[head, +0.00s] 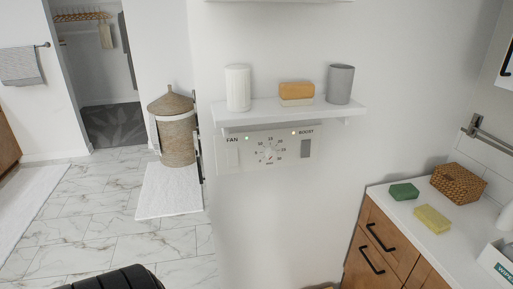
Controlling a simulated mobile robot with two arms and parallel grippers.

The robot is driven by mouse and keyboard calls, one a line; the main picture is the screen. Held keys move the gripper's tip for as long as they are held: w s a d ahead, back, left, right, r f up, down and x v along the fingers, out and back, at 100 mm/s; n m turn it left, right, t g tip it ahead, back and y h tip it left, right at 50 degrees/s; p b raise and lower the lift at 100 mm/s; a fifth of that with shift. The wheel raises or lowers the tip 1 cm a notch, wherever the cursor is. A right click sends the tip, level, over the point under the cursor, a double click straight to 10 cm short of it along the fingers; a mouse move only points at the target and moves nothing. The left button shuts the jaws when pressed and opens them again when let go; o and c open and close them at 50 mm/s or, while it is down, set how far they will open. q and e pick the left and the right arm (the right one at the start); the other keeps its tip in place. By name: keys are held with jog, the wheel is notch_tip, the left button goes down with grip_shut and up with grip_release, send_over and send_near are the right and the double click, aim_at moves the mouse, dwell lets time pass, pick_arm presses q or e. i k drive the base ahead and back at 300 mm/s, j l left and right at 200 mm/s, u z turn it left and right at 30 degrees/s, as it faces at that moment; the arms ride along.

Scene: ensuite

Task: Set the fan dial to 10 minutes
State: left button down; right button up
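The fan dial (269,153) is a small round knob in the middle of a white wall panel (237,158) under a shelf. Numbers ring the dial, but they and the pointer are too small for me to read the setting. The label FAN is at the panel's upper left and BOOST at its upper right. A pale switch is on the left and a grey switch (306,148) on the right. Small lights show near both labels. Neither gripper is in view. A black rounded part, probably mine, shows at the bottom left edge.
The shelf (350,110) juts out just above the panel, carrying a white ribbed cup (238,88), an orange-and-cream block (297,94) and a grey cup (340,84). A counter (385,199) with drawers stands at right. A wicker basket (178,135) is at left. The wall below the panel is clear.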

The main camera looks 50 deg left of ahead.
aim_at(271, 153)
jog(key=u, duration=1.5)
